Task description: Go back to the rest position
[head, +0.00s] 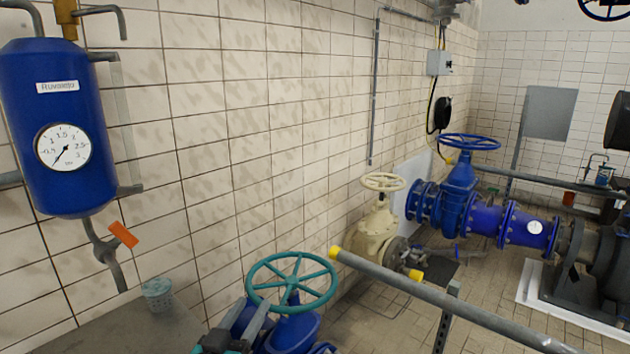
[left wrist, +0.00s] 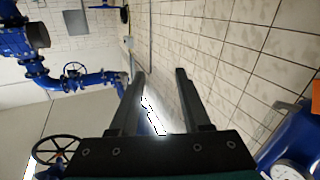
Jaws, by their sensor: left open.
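My left gripper (head: 248,312) is at the bottom of the head view, in front of a blue valve with a teal handwheel (head: 292,281). In the left wrist view its two dark fingers (left wrist: 160,74) stand parallel and wide apart. Nothing is held between them; only tiled wall and a bright patch show in the gap. My right gripper is in neither view.
A blue tank (head: 48,130) with a gauge and an orange-handled tap (head: 123,235) hangs at left. A cup (head: 157,292) stands on a grey surface (head: 130,330) below it. A yellow-capped grey rail (head: 440,297) crosses at right, before a cream valve (head: 376,225) and blue pipework (head: 485,218).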

